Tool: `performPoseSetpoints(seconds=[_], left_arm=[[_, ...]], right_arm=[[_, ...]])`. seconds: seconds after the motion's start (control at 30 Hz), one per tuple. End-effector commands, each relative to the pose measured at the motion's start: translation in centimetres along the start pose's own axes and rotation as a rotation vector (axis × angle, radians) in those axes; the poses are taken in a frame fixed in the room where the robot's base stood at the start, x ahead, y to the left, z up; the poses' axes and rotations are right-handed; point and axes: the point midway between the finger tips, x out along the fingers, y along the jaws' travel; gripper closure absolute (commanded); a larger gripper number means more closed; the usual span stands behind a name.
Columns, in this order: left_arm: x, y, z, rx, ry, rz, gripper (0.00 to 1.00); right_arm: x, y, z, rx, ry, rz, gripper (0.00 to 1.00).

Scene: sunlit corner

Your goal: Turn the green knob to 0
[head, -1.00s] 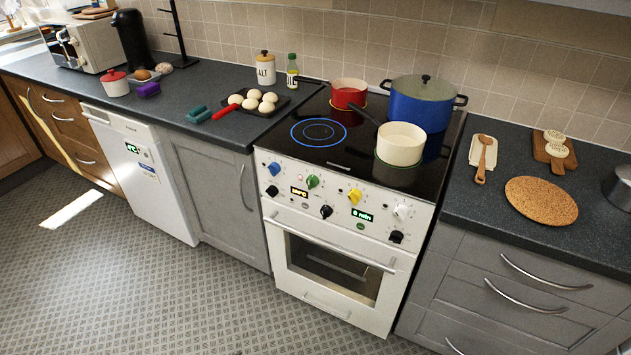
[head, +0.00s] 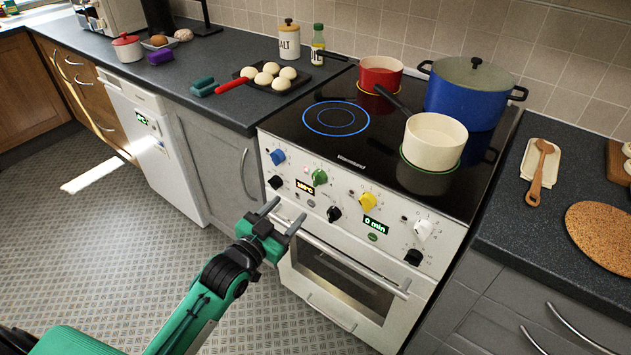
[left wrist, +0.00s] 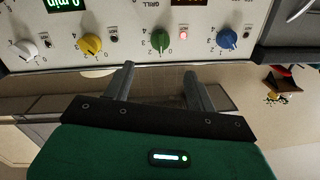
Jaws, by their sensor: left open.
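The green knob (head: 319,177) is in the upper row on the white stove's front panel, between the blue knob (head: 278,157) and the yellow knob (head: 367,201). It also shows in the left wrist view (left wrist: 160,40), where a 4 is printed beside it and a red lamp is lit nearby. My right gripper is not in view.
The oven handle (head: 345,262) runs across below the panel, close to my left gripper. Black and white knobs stand nearby. A cream pan (head: 433,141), a red pan (head: 381,75) and a blue pot (head: 468,90) stand on the hob. The floor before the stove is clear.

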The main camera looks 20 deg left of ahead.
Motion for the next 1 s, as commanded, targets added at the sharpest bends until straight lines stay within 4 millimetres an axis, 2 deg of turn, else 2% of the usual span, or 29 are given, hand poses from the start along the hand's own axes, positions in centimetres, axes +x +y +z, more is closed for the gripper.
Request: performPoseSetpoints(seconds=[0.6,0.8,1.0], left_arm=[[10.1,0.0,-0.1,-0.001,0.001,0.0,0.43],[11.8,0.0,0.0,-0.001,0.001,0.0,0.43],[12.1,0.0,0.0,0.0,0.0,0.0,0.43]], right_arm=[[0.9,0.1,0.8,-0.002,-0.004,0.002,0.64],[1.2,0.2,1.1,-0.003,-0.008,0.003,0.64],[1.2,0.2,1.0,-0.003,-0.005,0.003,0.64]])
